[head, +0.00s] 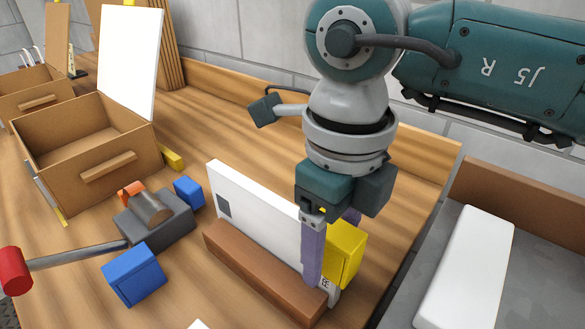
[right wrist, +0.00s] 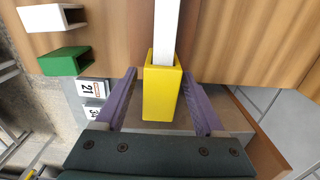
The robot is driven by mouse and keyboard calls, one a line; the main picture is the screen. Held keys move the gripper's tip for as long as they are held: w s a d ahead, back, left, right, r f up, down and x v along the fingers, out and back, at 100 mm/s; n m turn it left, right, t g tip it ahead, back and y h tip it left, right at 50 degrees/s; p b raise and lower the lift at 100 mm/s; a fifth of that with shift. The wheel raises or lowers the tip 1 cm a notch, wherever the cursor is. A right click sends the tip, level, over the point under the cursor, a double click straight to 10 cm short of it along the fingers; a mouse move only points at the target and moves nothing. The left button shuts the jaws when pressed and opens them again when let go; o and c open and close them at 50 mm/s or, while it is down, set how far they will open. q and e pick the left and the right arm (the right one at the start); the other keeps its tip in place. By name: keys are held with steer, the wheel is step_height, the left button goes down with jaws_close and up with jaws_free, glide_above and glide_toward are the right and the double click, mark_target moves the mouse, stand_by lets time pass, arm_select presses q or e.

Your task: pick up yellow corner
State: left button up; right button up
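The yellow corner (head: 345,253) is a small block on the right end of an upright white board (head: 252,212), which stands behind a brown wooden bar. In the right wrist view the yellow corner (right wrist: 161,95) sits at the near end of the board's thin white edge (right wrist: 166,30). My right gripper (head: 333,248) points down over the corner. In the right wrist view its purple fingers (right wrist: 160,74) are open, one on each side of the corner, with a gap on both sides. My left gripper is not in view.
A blue block (head: 135,274) and a smaller blue one (head: 188,191) lie left of the board. A grey device (head: 155,222) with a red-knobbed lever (head: 14,270) stands between them. An open brown box (head: 85,160) is farther back. A white panel (head: 468,265) lies at right.

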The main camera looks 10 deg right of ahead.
jaws_close()
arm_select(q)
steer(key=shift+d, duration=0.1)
arm_select(e)
steer(key=shift+r, duration=0.1)
stand_by(0.4)
